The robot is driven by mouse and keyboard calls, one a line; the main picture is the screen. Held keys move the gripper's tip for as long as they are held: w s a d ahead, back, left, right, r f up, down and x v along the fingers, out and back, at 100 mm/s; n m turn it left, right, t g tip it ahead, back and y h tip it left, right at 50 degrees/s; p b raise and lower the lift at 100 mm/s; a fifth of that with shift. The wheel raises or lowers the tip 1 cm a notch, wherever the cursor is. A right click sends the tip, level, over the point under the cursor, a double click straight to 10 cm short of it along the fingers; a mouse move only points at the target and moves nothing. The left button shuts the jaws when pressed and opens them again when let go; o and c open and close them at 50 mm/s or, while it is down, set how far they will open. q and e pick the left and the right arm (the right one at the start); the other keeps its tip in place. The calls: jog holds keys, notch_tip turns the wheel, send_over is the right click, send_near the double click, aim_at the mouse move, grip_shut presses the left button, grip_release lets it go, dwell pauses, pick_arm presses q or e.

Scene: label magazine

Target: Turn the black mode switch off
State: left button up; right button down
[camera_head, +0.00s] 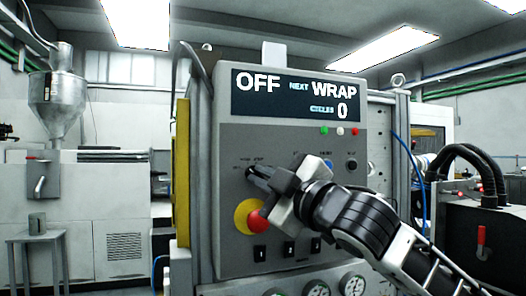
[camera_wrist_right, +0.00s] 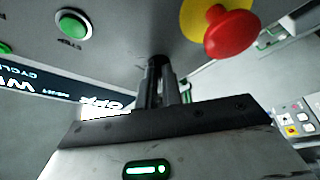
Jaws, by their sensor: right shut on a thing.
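The control panel (camera_head: 225,200) faces me with a display (camera_head: 293,97) that reads OFF, NEXT WRAP, CYCLES 0. My right gripper (camera_head: 258,174) reaches in from the right, and its fingertips are at the panel face, above and beside the red button. In the right wrist view, the narrow fingers (camera_wrist_right: 159,92) are shut on the black mode switch (camera_wrist_right: 156,62), which shows only as a small dark piece at their tips. The gripper and fingers hide most of the switch, so its exact angle is unclear. My left gripper is not in view.
A red emergency button (camera_head: 257,222) on a yellow disc sits just below the gripper; it also shows close by in the wrist view (camera_wrist_right: 231,32). A green button (camera_wrist_right: 74,24) and a black knob (camera_head: 351,165) are nearby. Gauges (camera_head: 316,289) line the bottom.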

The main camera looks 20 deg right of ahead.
jog(key=shift+r+n+g+p, duration=0.15)
jog(key=shift+n+g+p, duration=0.35)
jog(key=shift+n+p, duration=1.2)
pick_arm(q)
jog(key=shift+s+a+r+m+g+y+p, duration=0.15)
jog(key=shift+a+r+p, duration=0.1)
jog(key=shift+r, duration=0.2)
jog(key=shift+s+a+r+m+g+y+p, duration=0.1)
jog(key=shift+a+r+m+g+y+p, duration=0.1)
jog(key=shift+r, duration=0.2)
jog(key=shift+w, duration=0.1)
pick_arm(e)
jog(key=c, duration=1.6)
grip_release()
jog(key=shift+o, duration=0.2)
jog(key=shift+s+d, duration=0.1)
jog(key=shift+d, duration=0.05)
